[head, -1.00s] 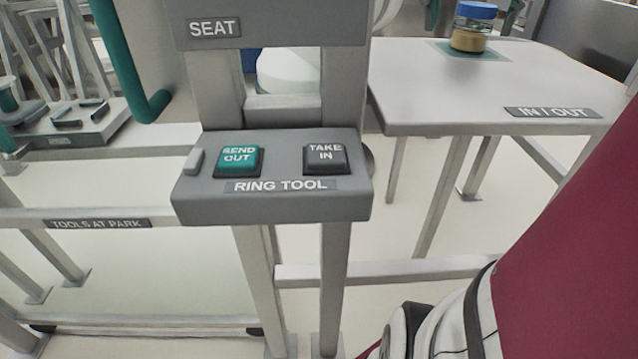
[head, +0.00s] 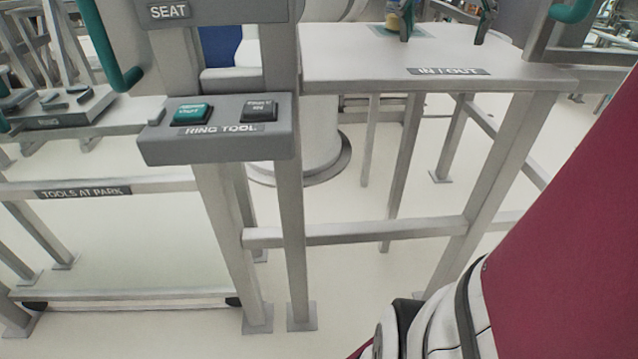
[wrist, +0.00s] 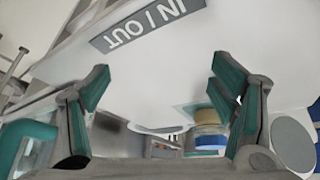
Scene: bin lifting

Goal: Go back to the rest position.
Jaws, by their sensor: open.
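My gripper (head: 446,32) shows at the top of the head view, fingers apart, over the IN / OUT table (head: 350,62). In the head view only a piece of the jar (head: 393,20) shows beside a finger, on a teal mat. I cannot tell whether a finger touches it.
The RING TOOL panel (head: 220,130) with a teal and a dark button stands left of the table on posts. A TOOLS AT PARK rail (head: 85,192) runs at the left. Table legs and crossbars (head: 360,232) stand ahead. The open floor shows below.

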